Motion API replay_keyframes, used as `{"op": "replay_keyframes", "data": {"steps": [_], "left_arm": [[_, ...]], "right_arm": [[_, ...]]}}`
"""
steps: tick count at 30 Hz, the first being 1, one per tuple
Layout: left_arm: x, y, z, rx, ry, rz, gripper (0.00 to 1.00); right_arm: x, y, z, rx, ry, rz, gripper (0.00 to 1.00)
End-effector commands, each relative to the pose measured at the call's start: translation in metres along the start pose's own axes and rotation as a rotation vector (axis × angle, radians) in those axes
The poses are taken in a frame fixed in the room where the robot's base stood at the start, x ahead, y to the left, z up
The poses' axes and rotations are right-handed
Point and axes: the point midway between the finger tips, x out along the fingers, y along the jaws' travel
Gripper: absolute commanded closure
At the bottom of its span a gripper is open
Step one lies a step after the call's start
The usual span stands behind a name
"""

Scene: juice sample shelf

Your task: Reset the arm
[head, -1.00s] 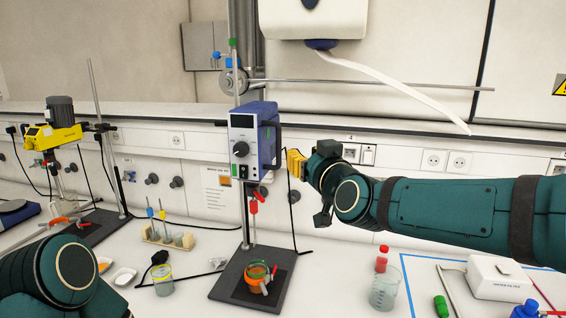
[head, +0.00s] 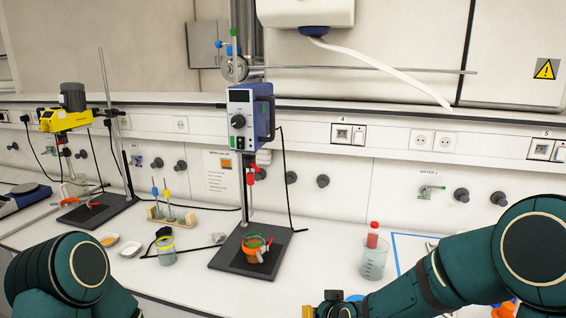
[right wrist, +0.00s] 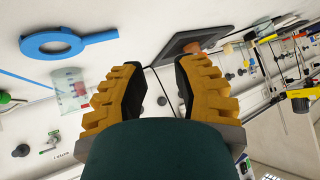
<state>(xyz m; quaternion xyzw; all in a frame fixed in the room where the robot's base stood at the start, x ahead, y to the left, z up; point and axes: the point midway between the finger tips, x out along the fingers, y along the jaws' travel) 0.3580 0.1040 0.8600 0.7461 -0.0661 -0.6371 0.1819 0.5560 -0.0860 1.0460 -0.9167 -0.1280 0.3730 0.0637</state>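My right arm (head: 450,265) comes in from the lower right of the head view. Its gripper (head: 325,311) shows only as a yellow and black bit at the bottom edge, in front of the bench. In the right wrist view the two yellow ribbed fingers of the right gripper (right wrist: 160,68) stand well apart with nothing between them, so it is open. My left arm (head: 72,275) shows at the lower left of the head view as a bent green joint. Its gripper is outside the view.
A stirrer stand (head: 250,110) rises mid-bench, with an orange-red vessel (head: 256,249) on its base plate. A beaker (head: 373,264) with a red-capped item stands to its right. A yellow stirrer (head: 66,120) stands at left. The right wrist view shows a blue ring (right wrist: 55,42).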

Motion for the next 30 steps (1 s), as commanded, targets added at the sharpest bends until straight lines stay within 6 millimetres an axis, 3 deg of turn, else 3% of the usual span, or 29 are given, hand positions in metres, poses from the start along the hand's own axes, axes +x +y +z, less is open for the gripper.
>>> {"op": "replay_keyframes", "data": {"steps": [1, 6, 9, 13, 15, 18, 30], "left_arm": [[0.009, -0.004, 0.001, 0.000, 0.000, -0.001, 0.18], [0.026, -0.009, 0.004, 0.000, -0.003, -0.004, 0.18], [0.035, -0.012, 0.006, 0.001, -0.005, -0.005, 0.18], [0.043, -0.015, 0.007, 0.001, -0.006, -0.006, 0.18], [0.046, -0.016, 0.008, 0.001, -0.007, -0.006, 0.18], [0.047, -0.016, 0.008, 0.002, -0.007, -0.007, 0.18], [0.046, -0.016, 0.008, 0.002, -0.007, -0.006, 0.18]], "right_arm": [[0.014, 0.010, 0.040, 0.032, -0.069, 0.005, 0.72], [0.031, 0.027, 0.155, 0.154, -0.284, 0.014, 0.72], [0.031, 0.031, 0.215, 0.225, -0.401, 0.017, 0.72], [0.025, 0.032, 0.273, 0.303, -0.516, 0.019, 0.72], [0.021, 0.031, 0.292, 0.331, -0.557, 0.019, 0.72], [0.017, 0.029, 0.306, 0.354, -0.588, 0.019, 0.72], [0.016, 0.029, 0.308, 0.357, -0.594, 0.018, 0.72]]}}
